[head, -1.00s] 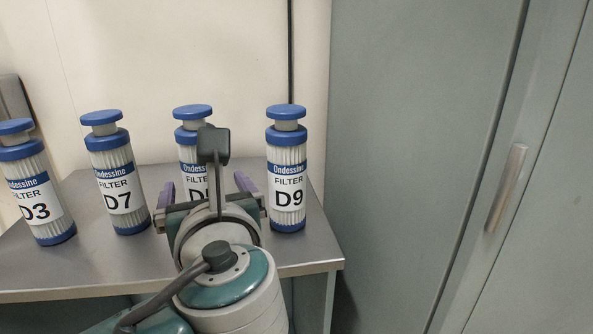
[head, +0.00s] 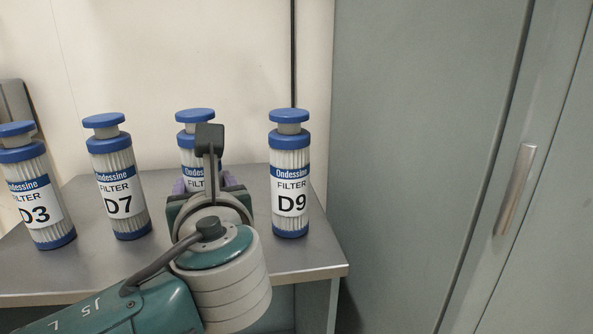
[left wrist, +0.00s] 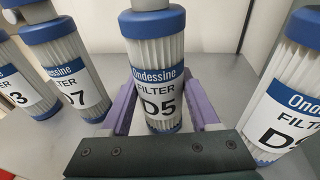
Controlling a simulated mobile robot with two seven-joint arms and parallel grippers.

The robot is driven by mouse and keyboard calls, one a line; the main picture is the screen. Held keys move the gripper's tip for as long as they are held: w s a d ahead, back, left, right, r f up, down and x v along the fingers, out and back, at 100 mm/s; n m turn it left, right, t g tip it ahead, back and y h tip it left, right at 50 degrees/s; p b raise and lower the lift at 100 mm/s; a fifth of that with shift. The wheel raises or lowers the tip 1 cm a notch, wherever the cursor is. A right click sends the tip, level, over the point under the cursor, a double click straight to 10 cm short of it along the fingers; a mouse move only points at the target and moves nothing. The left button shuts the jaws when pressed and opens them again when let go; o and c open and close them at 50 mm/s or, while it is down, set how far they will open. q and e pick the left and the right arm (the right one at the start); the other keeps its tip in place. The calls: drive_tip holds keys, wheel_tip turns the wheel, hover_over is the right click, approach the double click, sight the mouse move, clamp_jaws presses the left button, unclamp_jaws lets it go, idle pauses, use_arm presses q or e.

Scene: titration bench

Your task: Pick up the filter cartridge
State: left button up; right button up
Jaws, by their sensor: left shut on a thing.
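Several white pleated filter cartridges with blue caps stand upright on a metal table. The one labelled D5 (left wrist: 158,75) is in the middle of the left wrist view; in the head view (head: 194,140) my arm hides much of it. My left gripper (left wrist: 165,112) has its purple fingers on both sides of the D5 cartridge and is shut on it. The cartridges D3 (head: 40,195), D7 (head: 118,180) and D9 (head: 290,180) stand apart from my gripper. My right gripper is not in view.
The grey metal table top (head: 80,270) ends at a front edge and a right edge close to D9. A tall grey-green cabinet (head: 430,130) with a metal handle (head: 514,190) stands at the right. A pale wall is behind the cartridges.

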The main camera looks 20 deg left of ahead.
sight(195, 111)
use_arm(q)
clamp_jaws()
drive_tip(key=shift+r, duration=0.1)
wheel_tip(195, 111, up, 10)
drive_tip(key=p, duration=0.5)
drive_tip(key=shift+o, duration=1.8)
unclamp_jaws()
clamp_jaws()
